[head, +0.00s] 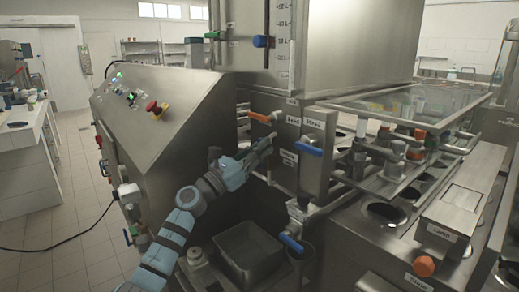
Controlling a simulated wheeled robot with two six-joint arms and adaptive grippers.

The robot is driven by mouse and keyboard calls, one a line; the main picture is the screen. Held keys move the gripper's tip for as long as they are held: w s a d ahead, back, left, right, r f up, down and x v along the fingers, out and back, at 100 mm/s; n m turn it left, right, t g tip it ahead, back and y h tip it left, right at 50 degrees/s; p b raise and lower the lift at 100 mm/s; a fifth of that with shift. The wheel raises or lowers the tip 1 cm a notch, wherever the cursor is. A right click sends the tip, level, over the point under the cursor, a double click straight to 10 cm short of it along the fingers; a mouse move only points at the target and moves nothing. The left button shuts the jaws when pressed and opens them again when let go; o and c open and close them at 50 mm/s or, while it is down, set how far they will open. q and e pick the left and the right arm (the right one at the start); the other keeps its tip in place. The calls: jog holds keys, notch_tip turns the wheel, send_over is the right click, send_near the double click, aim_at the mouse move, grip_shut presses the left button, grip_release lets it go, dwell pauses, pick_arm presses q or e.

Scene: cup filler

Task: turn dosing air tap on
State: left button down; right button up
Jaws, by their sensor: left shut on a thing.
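My left gripper (264,147) reaches up from the lower left to the steel front of the filling machine. It is shut at a spot below the orange tap handle (259,117) and left of a blue tap handle (308,149). The fingers cover what they hold; from its place beside a small label (288,157), it looks like a tap handle. I cannot read that label, so I cannot confirm from it which tap this is. My right gripper is not in view.
A sloped control panel (150,95) with a red stop button (156,108) stands left of my arm. Below are a steel bin (248,251) and another blue tap (291,243). A glass guard (412,105) covers the cup stations at right. The floor at left is open.

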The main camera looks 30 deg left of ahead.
pick_arm(q)
jog(key=shift+f, duration=0.1)
jog(key=c, duration=1.6)
grip_release()
jog(key=v, duration=0.7)
jog(key=shift+s, duration=0.2)
jog(key=shift+s+a+f, duration=0.1)
